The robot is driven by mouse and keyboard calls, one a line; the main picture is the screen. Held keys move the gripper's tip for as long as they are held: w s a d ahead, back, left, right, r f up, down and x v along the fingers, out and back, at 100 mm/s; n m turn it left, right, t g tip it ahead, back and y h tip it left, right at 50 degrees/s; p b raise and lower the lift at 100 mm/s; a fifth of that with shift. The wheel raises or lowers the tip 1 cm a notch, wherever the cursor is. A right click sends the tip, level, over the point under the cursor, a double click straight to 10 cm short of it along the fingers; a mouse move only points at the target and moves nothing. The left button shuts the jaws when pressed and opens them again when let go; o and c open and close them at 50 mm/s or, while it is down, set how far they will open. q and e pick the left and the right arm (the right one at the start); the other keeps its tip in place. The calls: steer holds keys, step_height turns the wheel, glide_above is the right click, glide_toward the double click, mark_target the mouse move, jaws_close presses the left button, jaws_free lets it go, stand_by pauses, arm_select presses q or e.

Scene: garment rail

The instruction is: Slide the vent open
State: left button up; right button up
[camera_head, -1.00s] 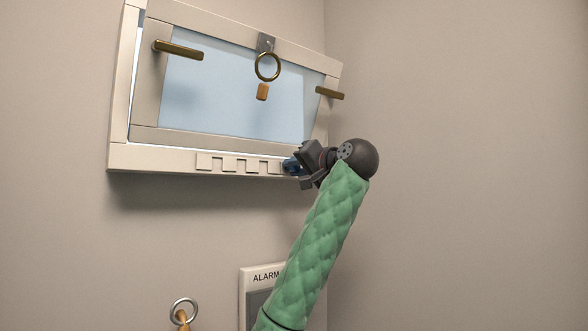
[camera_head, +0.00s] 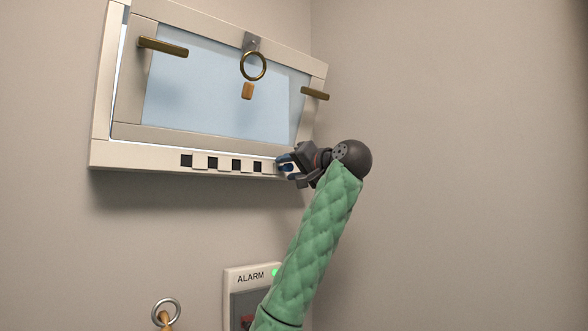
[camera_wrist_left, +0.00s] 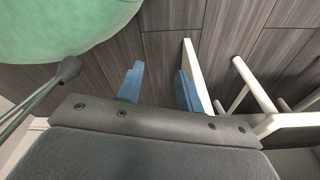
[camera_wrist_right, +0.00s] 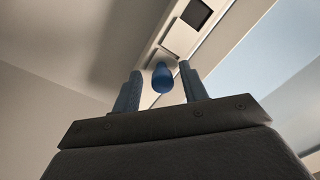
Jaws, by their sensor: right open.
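The vent (camera_head: 222,163) is a pale strip with a row of square slots along the bottom rail of the tilted window. Its slots show dark, so they stand uncovered. It also shows in the right wrist view, with a dark slot (camera_wrist_right: 196,13). A blue knob (camera_wrist_right: 162,76) sits on the strip there. My right gripper (camera_head: 286,166) is at the right end of the vent, open, its blue fingers on either side of the knob with gaps showing. My left gripper (camera_wrist_left: 159,84) is open and empty, away from the vent; the head view does not show it.
The window sash (camera_head: 215,90) leans out above, with two brass handles (camera_head: 163,46) (camera_head: 315,94) and a brass ring (camera_head: 253,66). An alarm panel (camera_head: 236,288) with a green light is below, partly behind my right arm. A metal ring (camera_head: 166,309) is at lower left.

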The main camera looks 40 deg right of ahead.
steer(key=shift+s, duration=0.2)
steer(key=shift+s+d+f+b, duration=0.1)
steer(key=shift+s+b, duration=0.25)
steer(key=shift+s, duration=0.1)
steer(key=shift+s+d+f+b, duration=0.1)
steer(key=shift+s+b, duration=0.25)
steer(key=shift+s, duration=0.1)
arm_select(q)
steer(key=w+d+r+b, duration=0.2)
steer(key=w+d+r, duration=0.1)
steer(key=w+r, duration=0.3)
steer(key=shift+d+r, duration=0.15)
steer(key=shift+d, duration=0.1)
arm_select(e)
steer(key=shift+s+d+r, duration=0.1)
steer(key=shift+s+d, duration=0.15)
steer(key=shift+s, duration=1.1)
steer(key=shift+s+d+r, duration=0.1)
steer(key=shift+s+d, duration=0.1)
steer(key=shift+s, duration=1.15)
steer(key=shift+f, duration=0.1)
